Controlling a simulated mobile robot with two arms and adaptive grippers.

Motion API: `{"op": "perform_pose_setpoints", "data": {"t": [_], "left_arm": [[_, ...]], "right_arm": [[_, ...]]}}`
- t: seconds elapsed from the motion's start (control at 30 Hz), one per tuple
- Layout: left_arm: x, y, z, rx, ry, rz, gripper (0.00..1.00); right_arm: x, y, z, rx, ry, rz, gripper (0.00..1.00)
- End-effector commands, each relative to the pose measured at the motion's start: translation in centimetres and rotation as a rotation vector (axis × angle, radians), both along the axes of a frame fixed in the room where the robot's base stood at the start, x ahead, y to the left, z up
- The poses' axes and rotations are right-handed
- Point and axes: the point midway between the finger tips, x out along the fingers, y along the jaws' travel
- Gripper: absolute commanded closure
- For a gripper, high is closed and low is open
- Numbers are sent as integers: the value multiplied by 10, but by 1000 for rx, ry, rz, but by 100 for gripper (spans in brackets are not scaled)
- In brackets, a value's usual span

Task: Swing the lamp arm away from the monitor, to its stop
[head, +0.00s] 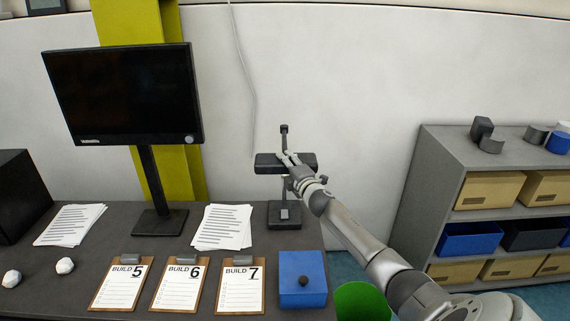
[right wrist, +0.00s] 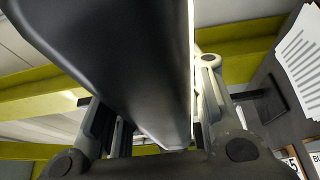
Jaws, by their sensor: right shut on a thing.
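The desk lamp stands at the right end of the desk, with its dark base (head: 284,213) on the desk top. Its dark lamp head (head: 268,163) is level, to the right of the monitor (head: 124,95) and clear of it. My right gripper (head: 289,160) is shut on the lamp head. In the right wrist view the lamp head (right wrist: 115,50) is a large dark bar between the fingers of my right gripper (right wrist: 160,135). The gripper hides part of the lamp's post and joints. My left gripper is not in view.
A green bin (head: 362,301) stands by the desk's right end. A grey shelf (head: 436,170) with boxes is at right. A cable (head: 243,75) hangs on the wall.

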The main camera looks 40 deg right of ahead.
Motion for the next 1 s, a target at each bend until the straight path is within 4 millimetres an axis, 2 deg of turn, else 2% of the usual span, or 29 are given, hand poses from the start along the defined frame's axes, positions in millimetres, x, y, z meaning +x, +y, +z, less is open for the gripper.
{"op": "perform_pose_setpoints", "data": {"t": [0.13,0.17,0.3,0.73,1.0], "left_arm": [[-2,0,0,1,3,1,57],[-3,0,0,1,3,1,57],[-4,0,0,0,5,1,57],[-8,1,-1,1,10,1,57],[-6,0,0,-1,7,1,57]], "right_arm": [[-1,-2,-1,-1,2,-4,100],[-1,-2,-1,-1,2,-4,62],[-1,-2,-1,-1,2,-4,44],[-4,0,0,-3,1,-2,43],[-34,8,-2,-3,4,-2,43]]}}
